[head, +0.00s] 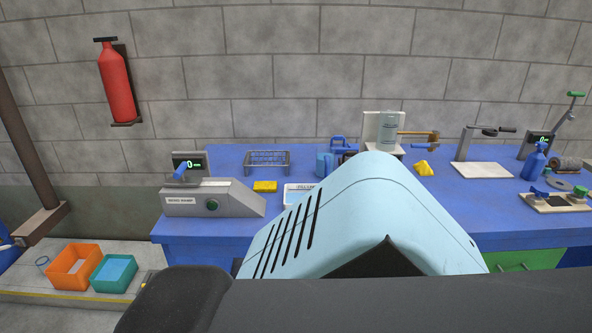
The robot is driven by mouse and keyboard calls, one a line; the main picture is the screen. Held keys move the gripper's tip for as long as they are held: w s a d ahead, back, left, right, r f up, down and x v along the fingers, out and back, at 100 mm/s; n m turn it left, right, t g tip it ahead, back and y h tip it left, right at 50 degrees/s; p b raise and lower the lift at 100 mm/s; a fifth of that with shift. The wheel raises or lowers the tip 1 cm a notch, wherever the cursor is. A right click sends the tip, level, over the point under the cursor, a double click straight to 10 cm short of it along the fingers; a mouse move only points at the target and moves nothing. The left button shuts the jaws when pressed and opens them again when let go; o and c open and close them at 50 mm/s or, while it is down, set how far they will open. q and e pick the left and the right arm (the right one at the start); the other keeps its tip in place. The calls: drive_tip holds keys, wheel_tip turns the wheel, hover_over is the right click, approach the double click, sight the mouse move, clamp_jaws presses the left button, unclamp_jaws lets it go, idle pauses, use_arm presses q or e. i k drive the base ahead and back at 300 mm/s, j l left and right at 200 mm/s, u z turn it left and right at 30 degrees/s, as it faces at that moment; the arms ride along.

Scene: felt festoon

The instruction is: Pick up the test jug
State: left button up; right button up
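A small blue vessel (324,164) stands on the blue bench, left of the middle. It looks like a jug, but I cannot tell for sure that it is the test jug. A grey-green cylinder (387,127) stands behind it to the right, in front of a pale panel. Neither of my grippers shows in the head view. A large light-blue vented casing fills the lower middle and hides part of the bench.
The blue bench (225,227) runs along a block wall. A bench gauge (209,199) stands at its left end, with a wire rack (267,160) and yellow block (265,187) nearby. A press (475,146) stands at right. Orange (57,277) and teal (99,285) bins sit low at left.

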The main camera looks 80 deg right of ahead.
sight(326, 165)
drive_tip(key=z, duration=2.7)
